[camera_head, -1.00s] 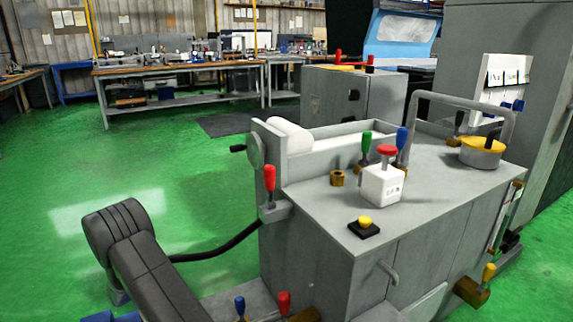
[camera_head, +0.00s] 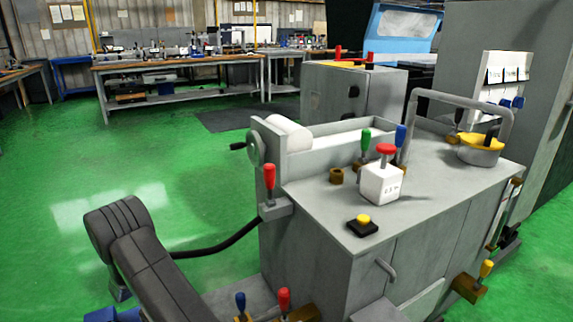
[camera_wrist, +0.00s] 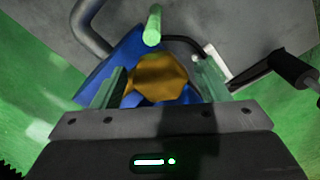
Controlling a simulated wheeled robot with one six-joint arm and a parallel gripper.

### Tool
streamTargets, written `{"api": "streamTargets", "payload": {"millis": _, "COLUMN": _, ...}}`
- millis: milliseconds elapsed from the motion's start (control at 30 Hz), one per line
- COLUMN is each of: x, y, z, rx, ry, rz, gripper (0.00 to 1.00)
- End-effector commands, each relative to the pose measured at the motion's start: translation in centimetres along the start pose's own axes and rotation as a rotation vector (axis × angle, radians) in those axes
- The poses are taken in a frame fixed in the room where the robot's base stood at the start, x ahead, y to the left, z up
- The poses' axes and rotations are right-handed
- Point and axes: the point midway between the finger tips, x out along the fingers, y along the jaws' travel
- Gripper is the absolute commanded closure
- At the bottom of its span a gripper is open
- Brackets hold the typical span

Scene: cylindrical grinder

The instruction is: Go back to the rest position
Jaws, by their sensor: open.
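My gripper (camera_wrist: 160,85) is open in the wrist view, with its two fingers apart. Between and beyond them shows a brown, many-sided knob or block (camera_wrist: 156,78) over a blue part (camera_wrist: 93,88). A green rod end (camera_wrist: 153,26) stands just past it. I see no clear contact between the fingers and these parts. In the head view my dark arm link is at the lower left, beside the grey grinder (camera_head: 310,250). The gripper itself is out of that view.
The grinder carries a red lever (camera_head: 269,180), a white box with a red button (camera_head: 381,183), a yellow button (camera_head: 363,222) and a bent pipe (camera_head: 460,97). Low levers, red (camera_head: 284,299) and blue (camera_head: 240,303), stand near my arm. Green floor on the left is clear up to the workbench (camera_head: 180,70).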

Motion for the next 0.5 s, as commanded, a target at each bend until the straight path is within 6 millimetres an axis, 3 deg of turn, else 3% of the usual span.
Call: {"api": "streamTargets", "payload": {"millis": 500, "x": -0.16, "y": 0.04, "z": 0.04, "rx": 0.414, "ry": -0.001, "rz": 0.0, "gripper": 0.32}}
